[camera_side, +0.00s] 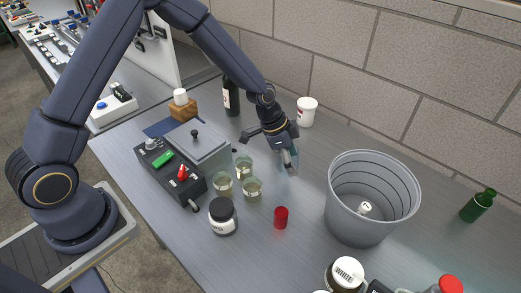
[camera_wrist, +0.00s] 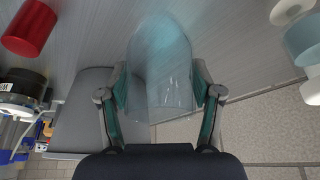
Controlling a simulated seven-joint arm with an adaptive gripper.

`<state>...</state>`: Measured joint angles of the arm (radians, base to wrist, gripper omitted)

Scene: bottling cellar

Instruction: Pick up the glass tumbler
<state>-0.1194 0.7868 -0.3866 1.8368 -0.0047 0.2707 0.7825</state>
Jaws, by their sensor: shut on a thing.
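The glass tumbler (camera_wrist: 160,65) is clear with a pale blue tint. In the wrist view it sits between the two fingers of my gripper (camera_wrist: 161,92), one finger against each side. In the side view my gripper (camera_side: 287,155) points down over the middle of the bench, right of the glass jars. The tumbler (camera_side: 291,165) shows there only as a faint bluish shape at the fingertips, partly hidden by them. I cannot tell whether its base touches the bench.
Several glass jars (camera_side: 252,189) stand left of my gripper, beside a grey-lidded box (camera_side: 200,147). A red cup (camera_side: 281,218) stands in front. A large grey bucket (camera_side: 345,215) is to the right. A white tub (camera_side: 307,112) and dark bottle (camera_side: 232,98) stand behind.

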